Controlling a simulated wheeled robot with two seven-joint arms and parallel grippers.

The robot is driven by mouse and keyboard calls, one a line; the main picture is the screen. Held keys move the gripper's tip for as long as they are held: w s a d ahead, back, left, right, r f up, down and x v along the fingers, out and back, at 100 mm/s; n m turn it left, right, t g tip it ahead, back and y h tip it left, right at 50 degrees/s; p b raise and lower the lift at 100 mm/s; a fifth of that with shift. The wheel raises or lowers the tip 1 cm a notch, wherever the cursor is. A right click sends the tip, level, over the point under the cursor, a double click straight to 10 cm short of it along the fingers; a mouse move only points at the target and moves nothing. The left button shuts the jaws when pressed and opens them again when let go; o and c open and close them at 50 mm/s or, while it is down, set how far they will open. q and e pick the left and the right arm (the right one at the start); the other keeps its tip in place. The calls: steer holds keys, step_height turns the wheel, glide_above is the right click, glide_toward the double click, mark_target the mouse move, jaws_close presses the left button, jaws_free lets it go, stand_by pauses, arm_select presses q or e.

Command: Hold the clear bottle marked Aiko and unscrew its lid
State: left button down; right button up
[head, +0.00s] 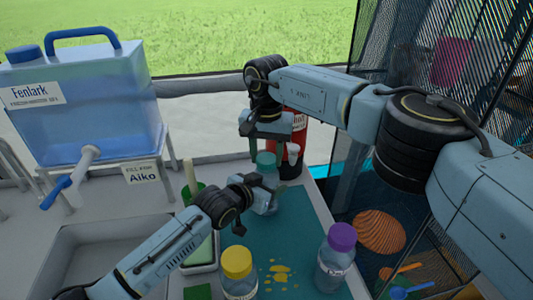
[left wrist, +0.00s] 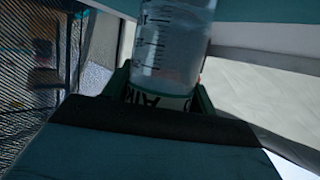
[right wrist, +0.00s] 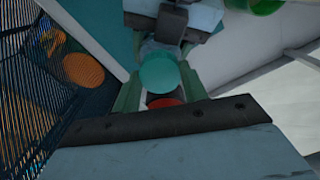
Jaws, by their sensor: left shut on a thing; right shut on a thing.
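The clear bottle (head: 271,200) stands at the far end of the teal mat. In the left wrist view the bottle (left wrist: 172,45) shows scale marks and a label (left wrist: 155,99) reading "AIK", partly hidden by the gripper. My left gripper (head: 265,196) is shut around the bottle's body from the left. The teal lid (head: 266,159) is at the bottle's top. My right gripper (head: 268,143) comes from above and is shut on the lid, which also shows between its fingers in the right wrist view (right wrist: 159,73). I cannot tell whether the lid is loose.
A purple-lidded bottle (head: 336,262) and a yellow-lidded bottle (head: 238,272) stand nearer on the teal mat (head: 300,225). A red container (head: 299,130) is close behind the bottle. A blue water tank (head: 85,110) and a sink (head: 100,240) are left. Mesh borders the right.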

mark_target(267, 158)
steer(key=shift+r, duration=0.15)
steer(key=shift+r, duration=0.95)
steer(key=shift+r, duration=2)
arm_select(q)
steer(key=shift+c, duration=1.9)
jaws_free()
